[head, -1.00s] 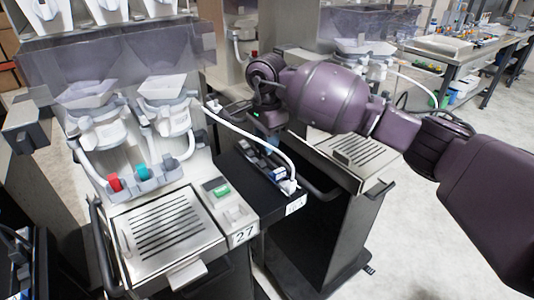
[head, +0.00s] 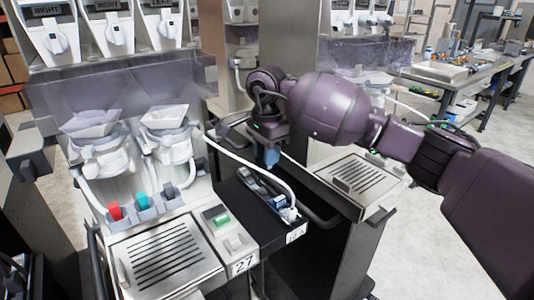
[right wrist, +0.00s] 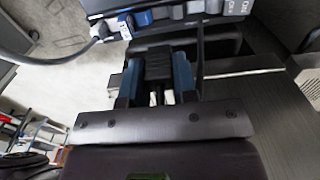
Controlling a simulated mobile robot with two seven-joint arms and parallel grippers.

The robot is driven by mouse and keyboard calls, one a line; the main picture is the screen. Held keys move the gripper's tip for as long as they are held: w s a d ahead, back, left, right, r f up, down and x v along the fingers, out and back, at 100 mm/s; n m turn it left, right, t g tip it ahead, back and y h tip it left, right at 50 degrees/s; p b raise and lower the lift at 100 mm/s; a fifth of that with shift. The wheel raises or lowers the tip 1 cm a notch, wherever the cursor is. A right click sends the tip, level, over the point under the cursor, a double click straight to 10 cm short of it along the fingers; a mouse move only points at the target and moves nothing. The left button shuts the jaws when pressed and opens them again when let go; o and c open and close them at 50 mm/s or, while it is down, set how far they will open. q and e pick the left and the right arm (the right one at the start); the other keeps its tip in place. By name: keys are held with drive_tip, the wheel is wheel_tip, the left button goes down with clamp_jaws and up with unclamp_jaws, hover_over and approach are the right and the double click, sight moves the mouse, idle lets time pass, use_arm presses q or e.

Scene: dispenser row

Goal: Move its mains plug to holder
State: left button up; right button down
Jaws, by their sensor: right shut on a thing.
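My right gripper (head: 268,158), with blue fingertips, hangs just beyond the black side shelf (head: 275,222) of the dispenser marked 27. In the right wrist view my right gripper (right wrist: 157,80) is shut on a black block, which looks like the mains plug (right wrist: 158,66); two pale prong-like strips show below it. A row of grey and blue sockets or connectors, which may be the holder (right wrist: 190,10), lies at the top of that view, apart from the fingers. The same strip (head: 262,187) sits on the shelf in the head view. My left gripper is not in view.
A white cable (head: 250,165) arches from the dispenser to a white connector (head: 288,213) at the shelf's front. A grey cable (right wrist: 80,50) shows in the right wrist view. A second drip tray (head: 362,175) stands to the right; open floor lies beyond.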

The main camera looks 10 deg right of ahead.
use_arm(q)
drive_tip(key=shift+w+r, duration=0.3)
use_arm(e)
drive_tip(key=shift+r, duration=0.25)
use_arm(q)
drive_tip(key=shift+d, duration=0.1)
use_arm(e)
drive_tip(key=shift+r, duration=0.1)
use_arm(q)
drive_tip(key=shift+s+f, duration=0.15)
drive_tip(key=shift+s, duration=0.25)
use_arm(e)
drive_tip(key=shift+r, duration=0.45)
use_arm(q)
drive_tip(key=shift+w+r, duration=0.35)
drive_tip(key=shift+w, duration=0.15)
use_arm(e)
drive_tip(key=shift+r, duration=0.1)
drive_tip(key=shift+r+p, duration=0.35)
drive_tip(key=shift+r, duration=1.2)
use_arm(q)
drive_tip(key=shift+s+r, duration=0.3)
